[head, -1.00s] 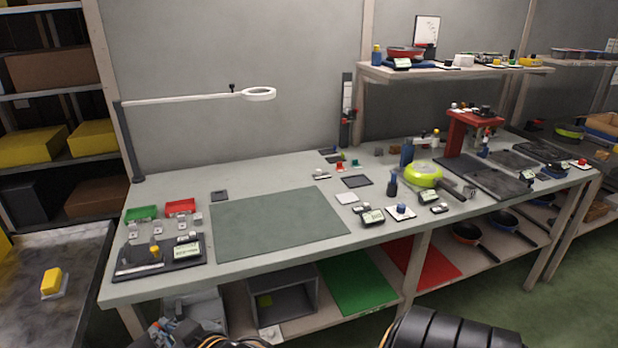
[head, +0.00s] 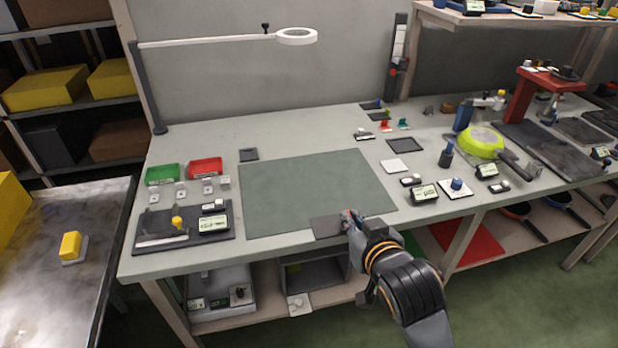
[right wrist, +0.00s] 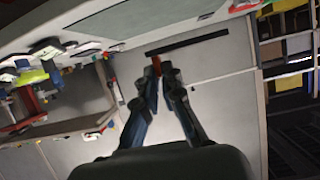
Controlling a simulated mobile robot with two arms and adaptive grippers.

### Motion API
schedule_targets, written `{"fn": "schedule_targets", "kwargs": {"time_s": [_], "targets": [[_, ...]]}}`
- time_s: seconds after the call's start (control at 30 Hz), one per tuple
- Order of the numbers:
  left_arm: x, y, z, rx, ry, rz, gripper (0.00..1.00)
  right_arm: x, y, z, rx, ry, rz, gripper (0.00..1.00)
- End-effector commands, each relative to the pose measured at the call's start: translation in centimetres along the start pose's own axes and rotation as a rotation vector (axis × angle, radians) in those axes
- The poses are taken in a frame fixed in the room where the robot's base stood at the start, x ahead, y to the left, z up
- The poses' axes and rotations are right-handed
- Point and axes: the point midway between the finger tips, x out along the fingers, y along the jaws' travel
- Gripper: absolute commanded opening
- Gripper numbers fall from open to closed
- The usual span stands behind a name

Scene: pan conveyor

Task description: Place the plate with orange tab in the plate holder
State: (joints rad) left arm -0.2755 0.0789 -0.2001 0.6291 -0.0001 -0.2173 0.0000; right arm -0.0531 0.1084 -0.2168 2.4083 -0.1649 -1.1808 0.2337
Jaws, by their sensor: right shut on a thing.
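My right gripper (head: 350,222) reaches in from the bottom right to the front edge of the bench. It is shut on a thin dark grey plate (head: 327,227), which lies on or just above the front of the green mat. In the right wrist view the fingers (right wrist: 158,75) meet at a small orange tab (right wrist: 156,64), and the plate (right wrist: 187,43) shows edge-on as a dark strip. I cannot pick out the plate holder with certainty; a dark square frame (head: 405,147) lies right of the mat. My left gripper is out of view.
The green mat (head: 310,185) is clear. Green (head: 162,174) and red (head: 205,168) bins stand left of it. Small red (head: 385,126) and green (head: 404,125) tabbed pieces stand behind it. A lime pan (head: 481,142) is at the right. A lamp arm (head: 210,41) hangs above.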

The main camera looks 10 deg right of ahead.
Motion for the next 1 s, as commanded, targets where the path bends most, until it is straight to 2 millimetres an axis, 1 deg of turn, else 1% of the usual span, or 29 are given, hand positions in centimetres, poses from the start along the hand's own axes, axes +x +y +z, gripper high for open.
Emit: {"fn": "schedule_targets", "kwargs": {"time_s": [0.03,0.1,0.17,0.23,0.37,0.43,0.5,0.57,0.67,0.7,0.8,0.9,1.0], "targets": [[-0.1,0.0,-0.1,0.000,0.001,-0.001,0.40,1.1,-0.2,-1.3,-0.003,0.007,-0.003,0.00],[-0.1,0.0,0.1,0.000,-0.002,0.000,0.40,2.3,-0.5,-2.5,-0.005,0.006,-0.010,0.00],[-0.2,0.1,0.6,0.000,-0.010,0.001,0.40,3.1,-0.6,-3.3,-0.007,0.004,-0.012,0.00],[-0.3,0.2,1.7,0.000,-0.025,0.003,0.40,3.8,-0.7,-3.9,-0.008,0.002,-0.015,0.00],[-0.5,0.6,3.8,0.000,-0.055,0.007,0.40,5.8,-0.4,-4.2,-0.010,-0.003,-0.016,0.00],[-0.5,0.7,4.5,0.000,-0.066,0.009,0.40,7.4,-0.1,-4.1,-0.010,-0.004,-0.016,0.00],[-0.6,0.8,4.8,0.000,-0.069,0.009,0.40,9.3,0.3,-4.0,-0.010,-0.005,-0.015,0.00],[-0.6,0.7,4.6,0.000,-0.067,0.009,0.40,10.9,0.6,-3.9,-0.009,-0.005,-0.015,0.00],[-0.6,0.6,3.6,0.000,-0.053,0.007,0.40,13.5,1.2,-3.9,-0.008,-0.004,-0.015,0.00],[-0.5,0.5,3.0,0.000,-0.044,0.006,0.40,14.6,1.4,-3.5,-0.008,-0.006,-0.015,0.00],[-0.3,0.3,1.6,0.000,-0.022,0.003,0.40,16.7,1.7,-2.1,-0.008,-0.005,-0.016,0.00],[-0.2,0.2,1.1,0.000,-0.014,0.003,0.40,18.4,1.9,-1.3,-0.008,-0.003,-0.016,0.00],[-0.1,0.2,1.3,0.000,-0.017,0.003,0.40,19.4,2.1,-0.8,-0.008,-0.002,-0.017,0.00]]}}
